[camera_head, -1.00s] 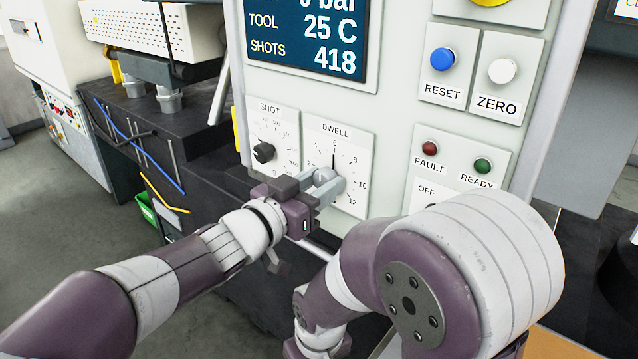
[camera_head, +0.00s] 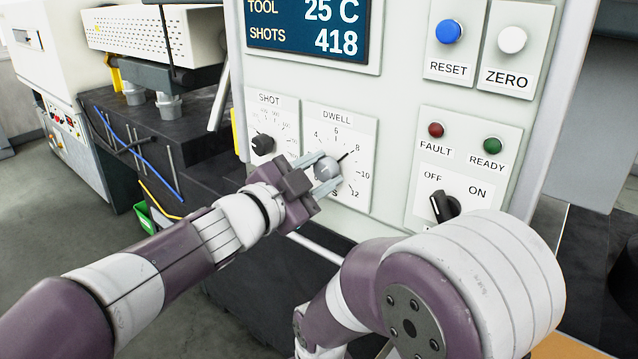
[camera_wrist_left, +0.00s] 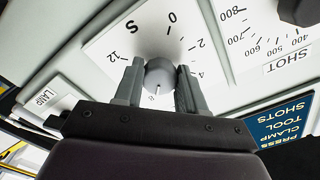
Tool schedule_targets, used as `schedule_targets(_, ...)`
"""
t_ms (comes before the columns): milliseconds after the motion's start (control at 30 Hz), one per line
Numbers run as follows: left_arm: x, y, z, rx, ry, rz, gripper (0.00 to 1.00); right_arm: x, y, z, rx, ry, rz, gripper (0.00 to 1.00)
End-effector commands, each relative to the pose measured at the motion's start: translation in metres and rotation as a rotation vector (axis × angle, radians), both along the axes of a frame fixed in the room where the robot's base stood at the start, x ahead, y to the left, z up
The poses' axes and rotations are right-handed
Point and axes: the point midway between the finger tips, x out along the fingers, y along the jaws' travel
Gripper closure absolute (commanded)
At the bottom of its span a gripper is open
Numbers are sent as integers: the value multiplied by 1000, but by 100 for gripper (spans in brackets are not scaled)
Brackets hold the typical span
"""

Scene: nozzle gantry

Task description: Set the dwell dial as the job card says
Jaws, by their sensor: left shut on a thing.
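The DWELL dial (camera_head: 328,170) is a round grey knob on a white plate (camera_head: 353,130) on the machine's front panel. Its dark pointer line slants up and right, toward the 8 on the printed scale. My left gripper (camera_head: 325,178) comes in from the lower left, shut on the knob. In the left wrist view my left gripper (camera_wrist_left: 160,88) has one finger on each side of the dwell knob (camera_wrist_left: 159,74). The lower part of the scale is partly hidden by the gripper. No job card can be made out. My right gripper is out of view.
The SHOT dial (camera_head: 262,144) sits close to the left of the dwell plate. To the right are the FAULT lamp (camera_head: 436,130), READY lamp (camera_head: 492,145) and OFF/ON switch (camera_head: 445,206). The display (camera_head: 312,27) is above. My right arm fills the lower right.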

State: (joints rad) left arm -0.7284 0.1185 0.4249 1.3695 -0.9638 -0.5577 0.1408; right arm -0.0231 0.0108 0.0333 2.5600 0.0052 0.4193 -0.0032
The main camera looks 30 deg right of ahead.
Motion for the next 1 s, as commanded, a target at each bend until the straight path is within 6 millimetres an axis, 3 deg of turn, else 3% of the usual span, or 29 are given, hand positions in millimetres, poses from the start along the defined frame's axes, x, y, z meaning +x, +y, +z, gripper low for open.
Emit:
schedule_targets(600,0,0,0,211,-520,-1,91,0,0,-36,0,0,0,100)
schedule_targets(1000,0,0,1,296,-718,0,91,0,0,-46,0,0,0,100)
